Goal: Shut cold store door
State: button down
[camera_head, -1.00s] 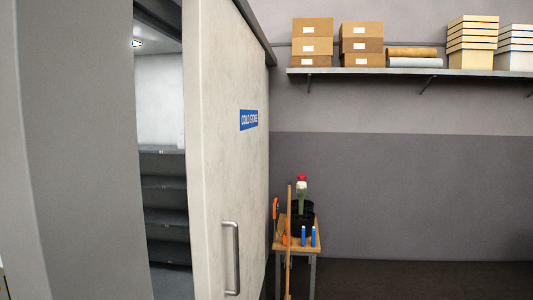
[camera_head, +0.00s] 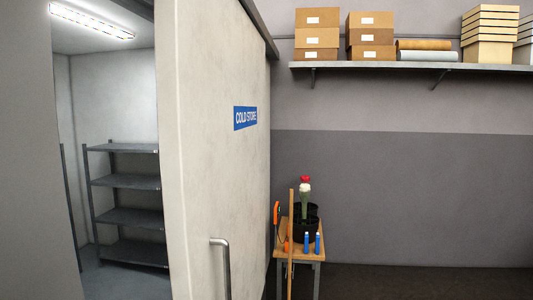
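The cold store door (camera_head: 215,175) is a pale panel with a blue "COLD STORE" sign (camera_head: 245,118). It stands open, with a wide gap to its left. Its grey vertical handle (camera_head: 225,268) is at the bottom of the view, and the handle's lower part is cut off by the frame edge. Through the opening I see the lit cold store, with a dark shelf rack (camera_head: 128,183) whose shelves look empty. My gripper is not in view.
A small wooden table (camera_head: 300,254) right of the door holds a dark pot (camera_head: 305,228), blue cylinders (camera_head: 312,243) and an orange tool (camera_head: 277,213). A long wooden stick (camera_head: 290,245) stands in front. A wall shelf (camera_head: 400,68) carries boxes. Dark floor at the lower right looks clear.

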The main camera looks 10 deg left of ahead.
aim_at(210, 55)
jog(key=i, duration=3.65)
jog(key=u, duration=1.15)
